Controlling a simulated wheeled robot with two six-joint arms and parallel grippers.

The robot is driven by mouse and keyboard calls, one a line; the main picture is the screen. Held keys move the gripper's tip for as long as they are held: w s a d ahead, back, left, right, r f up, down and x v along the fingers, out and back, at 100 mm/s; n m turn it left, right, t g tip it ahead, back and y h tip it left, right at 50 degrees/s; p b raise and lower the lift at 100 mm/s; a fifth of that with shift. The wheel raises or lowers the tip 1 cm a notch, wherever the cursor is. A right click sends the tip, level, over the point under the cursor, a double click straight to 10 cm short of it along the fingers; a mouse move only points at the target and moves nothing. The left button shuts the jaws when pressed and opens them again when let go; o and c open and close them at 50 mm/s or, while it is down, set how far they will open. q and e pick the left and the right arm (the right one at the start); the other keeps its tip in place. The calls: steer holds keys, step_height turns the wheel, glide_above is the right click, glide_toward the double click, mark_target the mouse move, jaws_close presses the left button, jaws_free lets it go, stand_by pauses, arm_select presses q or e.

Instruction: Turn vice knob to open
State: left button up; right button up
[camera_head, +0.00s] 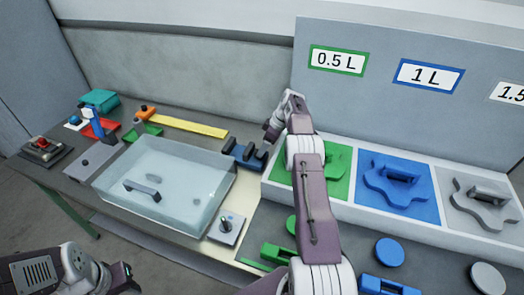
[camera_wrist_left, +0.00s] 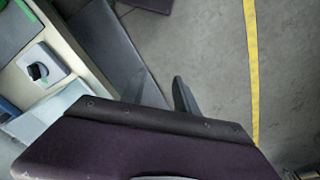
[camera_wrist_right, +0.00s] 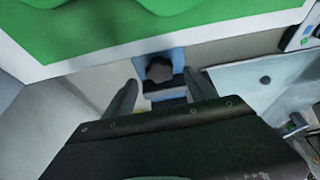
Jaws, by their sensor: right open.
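The blue vice (camera_head: 240,155) sits on the table at the right end of the clear box. In the right wrist view its dark lobed knob (camera_wrist_right: 159,69) faces the camera, with blue vice parts (camera_wrist_right: 176,55) around it. My right gripper (camera_wrist_right: 162,80) is open. Its two fingers stand on either side of the knob in that picture; I cannot tell whether they touch it. In the head view my right wrist is above and right of the vice. My left gripper (camera_wrist_left: 161,80) is open and empty, away from the vice, over the floor in front of the table.
A clear box (camera_head: 165,190) with a handle fills the table's middle. A small plate with a knob (camera_head: 228,226) stands in front. Green (camera_head: 335,165), blue (camera_head: 428,208) and grey trays line the right side. A yellow strip (camera_head: 185,126) lies behind the box.

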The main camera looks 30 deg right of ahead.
steer(key=v, duration=0.6)
